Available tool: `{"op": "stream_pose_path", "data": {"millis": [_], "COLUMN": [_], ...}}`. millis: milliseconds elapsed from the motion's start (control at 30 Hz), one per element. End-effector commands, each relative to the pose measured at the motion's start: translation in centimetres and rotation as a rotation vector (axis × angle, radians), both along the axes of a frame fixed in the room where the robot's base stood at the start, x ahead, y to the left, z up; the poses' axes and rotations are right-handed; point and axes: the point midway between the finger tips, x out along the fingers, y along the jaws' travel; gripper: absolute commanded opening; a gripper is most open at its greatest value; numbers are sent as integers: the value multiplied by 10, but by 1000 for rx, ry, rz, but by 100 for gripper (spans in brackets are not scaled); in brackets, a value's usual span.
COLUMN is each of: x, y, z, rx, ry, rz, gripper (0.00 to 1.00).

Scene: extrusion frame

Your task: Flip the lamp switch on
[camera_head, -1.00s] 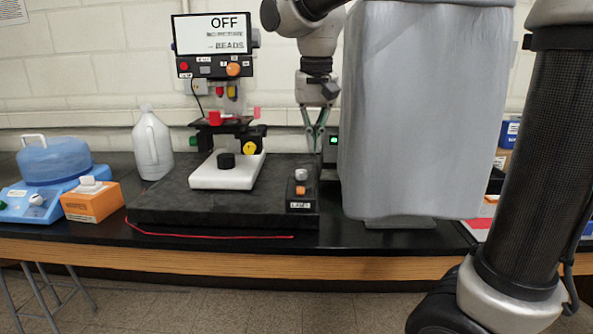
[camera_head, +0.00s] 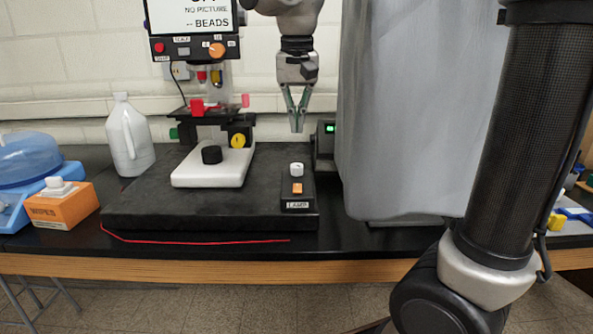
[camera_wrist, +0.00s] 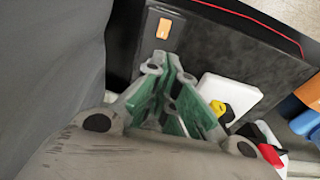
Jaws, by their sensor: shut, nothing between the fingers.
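The lamp switch is an orange rocker (camera_head: 297,188) on a small black box (camera_head: 297,205) with a "LAMP" label and a pale knob (camera_head: 296,168) on top. The box sits at the right front of the black mat. My gripper (camera_head: 297,130) points down with its fingers shut and empty, above and behind the box in the head view, apart from it. In the wrist view the orange rocker (camera_wrist: 165,27) shows just beyond my fingertips (camera_wrist: 161,60). The knob is not visible there.
A microscope with a white base (camera_head: 210,178) and a screen (camera_head: 190,15) stands left of the box. A grey covered thing (camera_head: 415,130) rises close on the right. A black unit with a green light (camera_head: 328,140) stands behind the box. A white jug (camera_head: 128,140) is at left.

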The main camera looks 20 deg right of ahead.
Motion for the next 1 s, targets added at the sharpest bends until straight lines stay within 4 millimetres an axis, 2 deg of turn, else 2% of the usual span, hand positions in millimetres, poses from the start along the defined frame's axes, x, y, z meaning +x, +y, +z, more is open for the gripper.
{"op": "stream_pose_path", "data": {"millis": [167,400,600,800,1000], "x": [2,9,13,15,15], "y": [-2,-4,-5,-5,-5], "z": [-29,-81,-115,-131,-133], "rx": [-2,-3,-1,0,0], "ry": [6,5,3,2,0], "rz": [0,0,0,0,0], "gripper": [0,0,0,0,0]}}
